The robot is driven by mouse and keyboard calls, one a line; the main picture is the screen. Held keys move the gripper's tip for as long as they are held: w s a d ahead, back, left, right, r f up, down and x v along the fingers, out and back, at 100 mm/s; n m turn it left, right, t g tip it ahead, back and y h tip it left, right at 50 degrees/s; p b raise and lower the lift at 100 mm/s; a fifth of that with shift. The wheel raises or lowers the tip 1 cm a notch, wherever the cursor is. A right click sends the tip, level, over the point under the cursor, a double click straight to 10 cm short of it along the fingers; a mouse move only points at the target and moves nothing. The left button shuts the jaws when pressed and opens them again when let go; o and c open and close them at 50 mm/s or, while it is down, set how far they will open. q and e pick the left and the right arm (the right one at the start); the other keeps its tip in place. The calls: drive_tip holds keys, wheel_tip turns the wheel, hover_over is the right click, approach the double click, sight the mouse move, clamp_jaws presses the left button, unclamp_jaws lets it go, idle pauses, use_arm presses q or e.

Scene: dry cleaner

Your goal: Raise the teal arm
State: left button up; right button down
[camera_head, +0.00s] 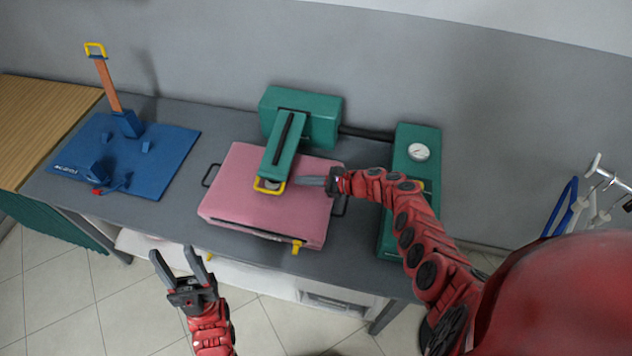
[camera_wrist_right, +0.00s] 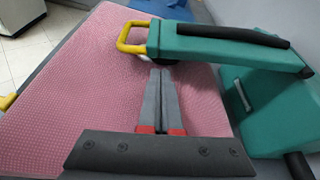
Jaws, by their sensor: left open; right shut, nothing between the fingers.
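The teal arm (camera_head: 284,147) reaches forward from a teal housing (camera_head: 310,112) and lies low over a pink pad (camera_head: 240,185). It has a black strip along its top and a yellow loop handle (camera_head: 269,186) at its front end. In the right wrist view, the teal arm (camera_wrist_right: 225,48) and yellow handle (camera_wrist_right: 130,37) are just beyond my right gripper. My right gripper (camera_head: 303,181) is shut and empty, above the pad and just right of the handle, apart from it. My left gripper (camera_head: 170,254) is open and empty, in front of the table.
A blue board (camera_head: 150,175) with a tilted brown lever (camera_head: 108,85) with a yellow handle stands at the left. A teal box with a gauge (camera_head: 418,152) stands right of the pad, behind my right arm. A yellow tab (camera_head: 296,246) sits on the pad's front edge.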

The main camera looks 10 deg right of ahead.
drive_tip(key=b+x, duration=0.1)
drive_tip(key=x, duration=0.2)
drive_tip(key=shift+w+a+f, duration=0.1)
drive_tip(key=shift+a+f, duration=0.05)
drive_tip(key=shift+f, duration=0.05)
drive_tip(key=shift+r, duration=0.1)
